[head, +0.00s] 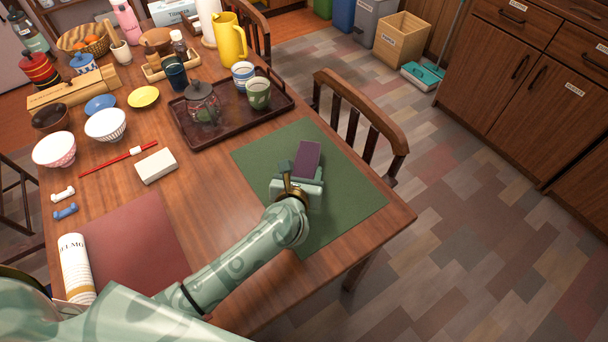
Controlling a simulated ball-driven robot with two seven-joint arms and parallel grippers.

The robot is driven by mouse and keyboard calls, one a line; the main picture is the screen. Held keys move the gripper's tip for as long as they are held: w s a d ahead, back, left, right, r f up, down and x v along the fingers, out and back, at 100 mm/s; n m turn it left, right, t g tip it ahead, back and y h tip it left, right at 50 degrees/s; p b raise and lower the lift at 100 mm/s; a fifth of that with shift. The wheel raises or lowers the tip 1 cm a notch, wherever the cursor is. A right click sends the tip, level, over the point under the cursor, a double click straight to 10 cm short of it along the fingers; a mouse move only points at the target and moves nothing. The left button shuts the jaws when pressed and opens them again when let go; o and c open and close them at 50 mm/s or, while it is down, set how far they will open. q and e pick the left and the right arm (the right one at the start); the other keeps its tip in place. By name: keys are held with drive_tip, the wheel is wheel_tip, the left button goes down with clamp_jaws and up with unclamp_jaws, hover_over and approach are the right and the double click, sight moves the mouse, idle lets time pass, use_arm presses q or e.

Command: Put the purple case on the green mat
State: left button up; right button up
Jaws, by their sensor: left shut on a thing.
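The purple case (307,160) is a small dark purple block in the head view. My left gripper (300,176) is shut on it, and the case sticks out past the fingers, away from my arm. Both are over the green mat (345,203), which lies at the right end of the wooden table. I cannot tell whether the case touches the mat or is held a little above it. My arm and gripper hide part of the mat and the near end of the case. My right gripper is not in view.
A dark tray (278,112) with a glass teapot (203,104) and cups is just beyond the mat. A white box (155,166) and red mat (126,240) lie to the left. A wooden chair (362,110) stands close at the table's right edge.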

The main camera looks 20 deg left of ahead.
use_arm(q)
drive_tip(key=shift+f, duration=0.4)
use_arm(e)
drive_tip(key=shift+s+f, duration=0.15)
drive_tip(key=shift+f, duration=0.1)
use_arm(q)
drive_tip(key=o, duration=0.6)
drive_tip(key=shift+f, duration=0.1)
drive_tip(key=o, duration=0.4)
drive_tip(key=shift+r, duration=0.35)
drive_tip(key=p+v, duration=0.3)
drive_tip(key=v, duration=0.9)
drive_tip(key=shift+f+p, duration=0.15)
drive_tip(key=shift+p, duration=0.2)
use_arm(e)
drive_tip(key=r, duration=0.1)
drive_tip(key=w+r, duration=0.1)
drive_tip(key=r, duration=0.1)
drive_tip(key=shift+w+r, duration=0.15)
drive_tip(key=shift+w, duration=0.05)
